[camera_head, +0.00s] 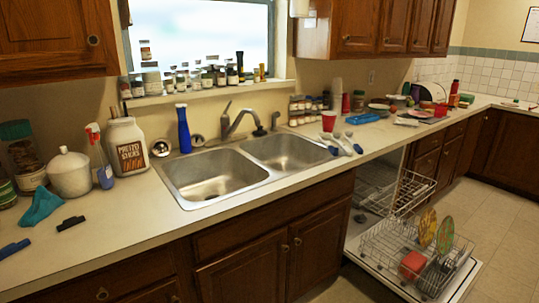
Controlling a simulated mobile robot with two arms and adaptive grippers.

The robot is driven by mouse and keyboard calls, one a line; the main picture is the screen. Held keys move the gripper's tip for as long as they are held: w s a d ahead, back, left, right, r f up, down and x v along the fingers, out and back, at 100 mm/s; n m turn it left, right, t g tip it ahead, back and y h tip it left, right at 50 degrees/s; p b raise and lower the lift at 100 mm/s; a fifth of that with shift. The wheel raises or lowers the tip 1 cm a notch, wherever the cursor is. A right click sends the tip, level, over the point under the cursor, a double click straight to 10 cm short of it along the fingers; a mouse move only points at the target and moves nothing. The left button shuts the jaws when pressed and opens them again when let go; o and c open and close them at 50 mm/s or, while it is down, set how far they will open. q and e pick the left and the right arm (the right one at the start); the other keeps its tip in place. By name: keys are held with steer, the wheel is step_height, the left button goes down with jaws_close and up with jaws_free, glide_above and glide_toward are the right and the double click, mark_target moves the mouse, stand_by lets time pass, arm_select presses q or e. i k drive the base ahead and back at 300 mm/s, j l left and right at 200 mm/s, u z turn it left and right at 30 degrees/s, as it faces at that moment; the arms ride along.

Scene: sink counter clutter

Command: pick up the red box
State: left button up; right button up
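A red, box-like object (413,264) lies in the front left part of the dishwasher's lower rack (385,243). Its exact shape is too small to tell. Other red things stand on the counter: a red cup (329,120) behind the sink's right end, a red jar (358,101) farther back, and a red bottle (453,93) at the far right. Neither of my grippers shows in the head view.
The dishwasher door (463,285) is down over the floor, with plates (445,235) in the rack. A double sink (212,173) is set in the counter. A pretzel jar (127,147) and white canister (70,174) stand left. Floor (505,215) is clear at right.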

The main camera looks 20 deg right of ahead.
mark_target(414, 262)
steer(key=i+l+z, duration=0.2)
steer(key=z, duration=0.3)
steer(key=i+z, duration=0.75)
steer(key=z, duration=0.2)
steer(key=i+j+z, duration=0.15)
steer(key=i+z, duration=0.3)
steer(key=k, duration=0.1)
